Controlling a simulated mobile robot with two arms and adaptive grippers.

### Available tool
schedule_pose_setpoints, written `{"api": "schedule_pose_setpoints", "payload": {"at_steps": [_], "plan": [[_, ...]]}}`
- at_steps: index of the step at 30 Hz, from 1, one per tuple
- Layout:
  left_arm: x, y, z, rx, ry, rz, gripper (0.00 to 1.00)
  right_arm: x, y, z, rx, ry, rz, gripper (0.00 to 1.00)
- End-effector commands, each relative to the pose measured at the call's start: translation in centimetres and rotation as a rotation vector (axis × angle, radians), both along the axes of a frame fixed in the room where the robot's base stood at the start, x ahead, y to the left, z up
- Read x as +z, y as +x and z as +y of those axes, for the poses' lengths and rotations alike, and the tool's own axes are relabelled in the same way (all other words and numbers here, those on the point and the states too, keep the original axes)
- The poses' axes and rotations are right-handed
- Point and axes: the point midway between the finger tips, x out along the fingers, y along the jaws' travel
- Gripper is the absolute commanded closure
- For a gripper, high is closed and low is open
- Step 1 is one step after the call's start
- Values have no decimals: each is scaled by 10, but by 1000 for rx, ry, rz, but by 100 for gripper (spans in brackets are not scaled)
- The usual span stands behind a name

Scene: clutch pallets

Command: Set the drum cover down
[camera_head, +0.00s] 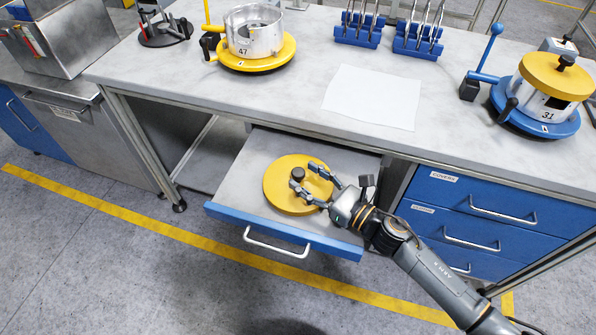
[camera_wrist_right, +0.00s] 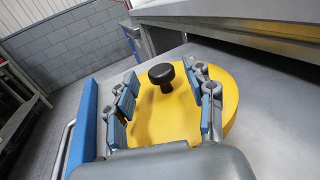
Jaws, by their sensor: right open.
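The yellow round drum cover (camera_head: 283,197) with a dark knob (camera_head: 297,173) lies flat in the open drawer (camera_head: 235,191) under the workbench. My right gripper (camera_head: 305,181) is over the cover, its fingers spread on either side of the knob. In the right wrist view the cover (camera_wrist_right: 168,122) fills the middle, and its black knob (camera_wrist_right: 161,75) stands between the open fingers (camera_wrist_right: 165,105) with clear gaps to both. Nothing is held. My left gripper is in neither view.
On the bench stand an open silver drum (camera_head: 253,32) on a yellow base and a drum with a yellow cover (camera_head: 556,76) on a blue base. A white sheet (camera_head: 373,97) lies between them. Closed blue drawers (camera_head: 490,200) are right of the open one.

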Motion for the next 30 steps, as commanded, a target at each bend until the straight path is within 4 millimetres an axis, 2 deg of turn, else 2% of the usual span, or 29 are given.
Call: {"api": "schedule_pose_setpoints", "payload": {"at_steps": [1,6,12,30], "plan": [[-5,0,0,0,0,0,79,-4,-9,-11,-1,-2,3,46],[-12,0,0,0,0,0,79,-4,-33,-38,-1,-2,3,46],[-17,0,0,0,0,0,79,-2,-50,-59,-1,0,1,46],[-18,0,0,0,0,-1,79,0,-54,-64,-1,0,0,46]]}}
